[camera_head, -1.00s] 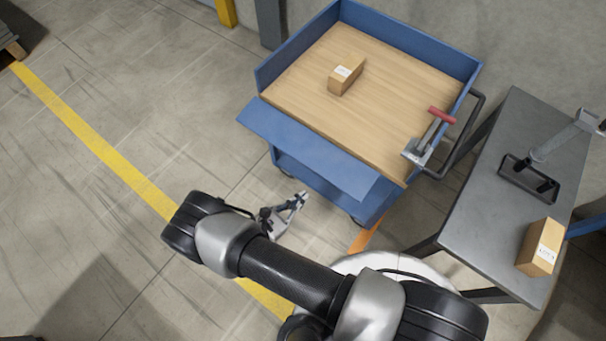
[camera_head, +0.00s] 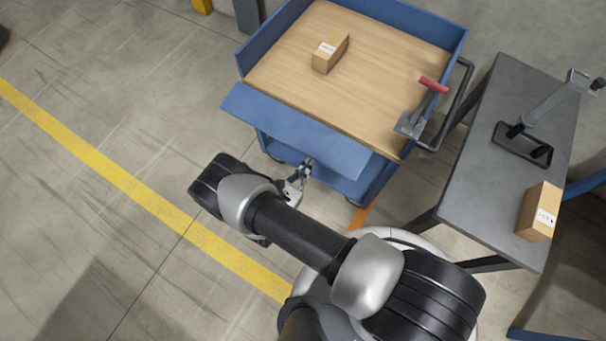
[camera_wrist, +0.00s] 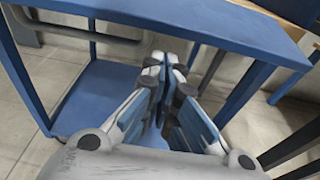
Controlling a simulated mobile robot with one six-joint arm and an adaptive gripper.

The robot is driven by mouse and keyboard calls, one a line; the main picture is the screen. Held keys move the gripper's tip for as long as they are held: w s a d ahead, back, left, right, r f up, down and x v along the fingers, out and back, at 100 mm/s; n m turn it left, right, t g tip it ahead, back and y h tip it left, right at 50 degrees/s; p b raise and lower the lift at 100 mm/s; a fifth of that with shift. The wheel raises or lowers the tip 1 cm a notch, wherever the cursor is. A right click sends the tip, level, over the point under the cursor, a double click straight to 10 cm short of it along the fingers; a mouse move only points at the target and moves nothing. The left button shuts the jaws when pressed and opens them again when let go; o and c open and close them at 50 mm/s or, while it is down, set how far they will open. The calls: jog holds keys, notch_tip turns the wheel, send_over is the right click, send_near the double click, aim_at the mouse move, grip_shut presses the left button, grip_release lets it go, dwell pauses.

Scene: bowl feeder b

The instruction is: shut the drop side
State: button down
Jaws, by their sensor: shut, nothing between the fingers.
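The blue cart (camera_head: 448,55) has a wooden deck (camera_head: 380,85) with raised blue walls on the other sides. Its drop side (camera_head: 295,130) is folded down on the side facing me, hanging outward and sloping below deck level. In the wrist view the drop side (camera_wrist: 200,28) spans the top of the picture as a blue panel. My gripper (camera_head: 304,170) is shut and empty, just outside and under the drop side's lower edge. It also shows in the wrist view (camera_wrist: 164,75), below the panel. I cannot tell whether the fingertips touch it.
A grey table (camera_head: 475,175) with another box (camera_head: 539,211) stands at the right. The cart's lower shelf (camera_wrist: 95,95) is under the panel. Open floor lies left.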

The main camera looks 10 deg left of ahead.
jog(key=shift+s+r, duration=0.2)
jog(key=shift+r, duration=0.6)
jog(key=shift+r, duration=0.1)
